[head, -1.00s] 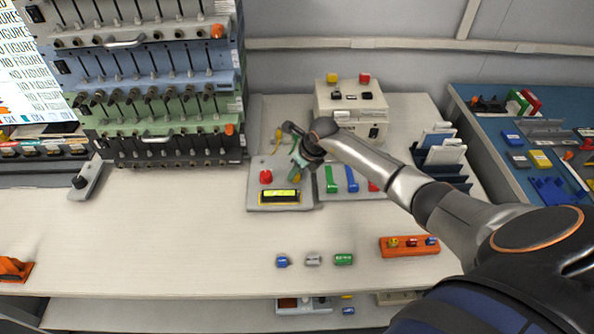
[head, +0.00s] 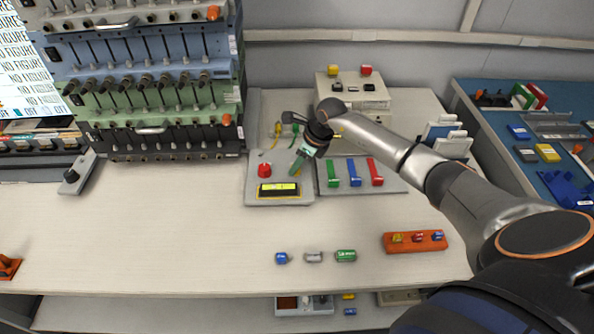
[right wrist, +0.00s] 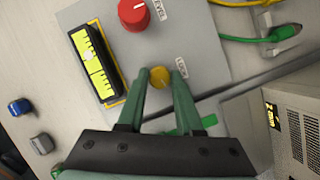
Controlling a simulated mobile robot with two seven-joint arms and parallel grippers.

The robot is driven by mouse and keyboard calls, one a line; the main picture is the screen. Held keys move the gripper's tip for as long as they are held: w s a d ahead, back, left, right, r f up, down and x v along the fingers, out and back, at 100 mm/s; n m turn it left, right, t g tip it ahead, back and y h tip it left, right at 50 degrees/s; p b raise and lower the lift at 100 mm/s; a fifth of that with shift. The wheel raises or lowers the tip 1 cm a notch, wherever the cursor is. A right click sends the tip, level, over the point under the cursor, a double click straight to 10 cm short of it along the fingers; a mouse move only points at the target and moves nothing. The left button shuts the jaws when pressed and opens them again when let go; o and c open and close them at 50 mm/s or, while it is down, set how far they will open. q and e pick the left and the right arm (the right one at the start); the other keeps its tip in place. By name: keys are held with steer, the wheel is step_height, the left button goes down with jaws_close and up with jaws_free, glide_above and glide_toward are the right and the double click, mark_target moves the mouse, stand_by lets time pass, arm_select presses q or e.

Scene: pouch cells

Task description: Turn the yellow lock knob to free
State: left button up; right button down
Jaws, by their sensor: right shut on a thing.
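The yellow lock knob (right wrist: 160,77) sits on a grey panel (right wrist: 203,40), close to a small label, in the right wrist view. My right gripper (right wrist: 161,74) has its green fingers on both sides of the knob and is shut on it. In the head view the same gripper (head: 296,171) reaches down onto the right part of the panel (head: 255,158), and its fingers hide most of the knob. Whether the knob is turned to free cannot be read. My left gripper is not in view.
A red knob (right wrist: 134,14) and a yellow-lit display (right wrist: 95,65) share the panel. Beside it is a plate with green, blue and red bars (head: 355,180). Yellow and green cables (head: 277,130) lie behind. Small cells (head: 313,257) and an orange holder (head: 415,241) stand in front.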

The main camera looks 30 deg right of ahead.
steer(key=n+b, duration=0.2)
steer(key=n+g+y+b, duration=0.1)
steer(key=b, duration=0.2)
steer(key=shift+w+d+f+n, duration=0.1)
steer(key=shift+d+f+n, duration=0.05)
steer(key=shift+f+n, duration=0.25)
steer(key=n+g+b, duration=0.1)
steer(key=n+b, duration=0.1)
steer(key=b, duration=0.1)
steer(key=shift+n+y, duration=0.3)
steer(key=shift+w+r+n+g+b, duration=0.15)
steer(key=shift+n+g+b, duration=0.25)
steer(key=shift+n+b, duration=0.9)
steer(key=shift+b, duration=0.15)
steer(key=shift+n+g+b, duration=0.4)
steer(key=shift+n+b, duration=0.25)
steer(key=shift+n, duration=0.15)
steer(key=shift+r+n+g+b, duration=0.15)
steer(key=shift+n+g+b, duration=0.15)
steer(key=shift+n+b, duration=0.35)
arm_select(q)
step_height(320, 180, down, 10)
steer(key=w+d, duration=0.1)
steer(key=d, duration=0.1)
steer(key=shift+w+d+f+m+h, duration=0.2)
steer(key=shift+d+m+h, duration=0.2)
arm_select(e)
steer(key=shift+n, duration=0.35)
